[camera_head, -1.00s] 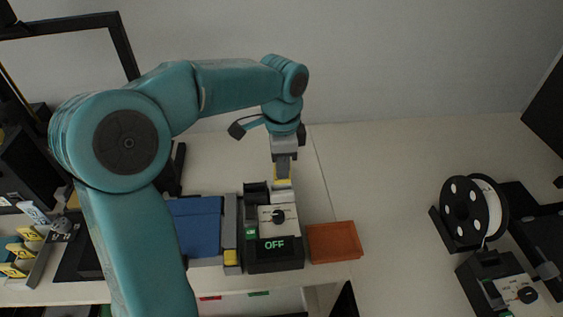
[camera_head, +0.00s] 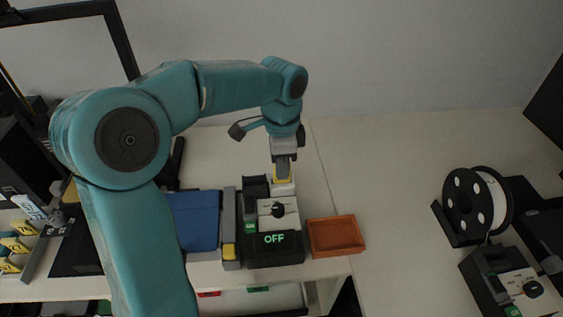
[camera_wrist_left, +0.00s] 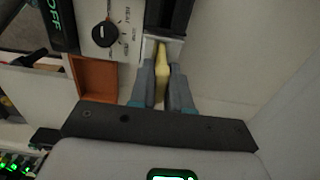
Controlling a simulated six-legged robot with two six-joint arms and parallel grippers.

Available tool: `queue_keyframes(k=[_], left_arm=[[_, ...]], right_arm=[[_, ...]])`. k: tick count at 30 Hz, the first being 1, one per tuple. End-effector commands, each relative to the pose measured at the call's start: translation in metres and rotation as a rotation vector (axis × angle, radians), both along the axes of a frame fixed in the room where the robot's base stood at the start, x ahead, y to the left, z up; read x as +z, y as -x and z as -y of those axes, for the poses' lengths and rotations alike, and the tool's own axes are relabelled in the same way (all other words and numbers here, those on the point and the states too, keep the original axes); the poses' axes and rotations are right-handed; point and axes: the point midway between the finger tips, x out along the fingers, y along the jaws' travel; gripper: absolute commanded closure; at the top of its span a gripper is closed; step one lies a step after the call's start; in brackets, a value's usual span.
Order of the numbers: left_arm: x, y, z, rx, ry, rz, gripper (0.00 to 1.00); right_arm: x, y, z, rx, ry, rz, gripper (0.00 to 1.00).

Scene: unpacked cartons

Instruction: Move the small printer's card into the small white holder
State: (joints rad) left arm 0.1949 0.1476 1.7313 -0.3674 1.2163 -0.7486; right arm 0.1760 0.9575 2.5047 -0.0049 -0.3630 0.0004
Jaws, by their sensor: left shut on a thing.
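My left gripper (camera_head: 283,171) is shut on a small yellow card (camera_wrist_left: 161,72), which shows between its fingers in the left wrist view. In the head view the fingertips and card are right at the small white holder (camera_head: 284,189), behind the small printer (camera_head: 277,212) with the OFF display. The white holder also shows in the left wrist view (camera_wrist_left: 172,46), just past the card's tip. I cannot tell whether the card's end is inside the holder or only touching it. My right gripper is not in view.
An orange tray (camera_head: 337,238) stands right of the printer. A blue block (camera_head: 197,221) and a grey strip (camera_head: 229,225) lie to its left. A second device (camera_head: 513,283) with a filament spool (camera_head: 467,204) stands far right. The bench behind the holder is mostly clear.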

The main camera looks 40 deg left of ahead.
Motion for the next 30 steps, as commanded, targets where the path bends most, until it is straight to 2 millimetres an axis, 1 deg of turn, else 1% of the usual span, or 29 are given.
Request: queue_keyframes(k=[9,10,11,12,20,23,26,29,30], left_arm=[[-0.011,0.0,0.0,0.0,-0.001,-0.001,1.0],[-0.01,0.0,0.0,0.0,0.0,0.0,0.76],[-0.009,0.0,0.0,0.0,0.0,0.0,0.67],[-0.009,0.0,0.0,0.0,0.0,0.0,0.53],[-0.009,0.0,0.0,0.0,0.0,0.0,0.53],[-0.005,0.0,0.0,0.0,0.0,0.001,0.53],[0.009,-0.001,0.0,-0.001,0.0,0.004,0.53],[0.032,-0.001,0.0,-0.001,-0.001,0.006,0.53],[0.043,-0.001,0.0,-0.001,-0.001,0.006,0.53]], right_arm=[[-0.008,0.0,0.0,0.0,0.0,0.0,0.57],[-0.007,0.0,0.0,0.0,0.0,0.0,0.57],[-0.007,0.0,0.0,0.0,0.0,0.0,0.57],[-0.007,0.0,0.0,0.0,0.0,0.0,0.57],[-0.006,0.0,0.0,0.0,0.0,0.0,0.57],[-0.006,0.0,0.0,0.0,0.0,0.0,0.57],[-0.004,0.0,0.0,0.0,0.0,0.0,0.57],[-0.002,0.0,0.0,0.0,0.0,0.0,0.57],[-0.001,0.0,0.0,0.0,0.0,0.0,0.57]])
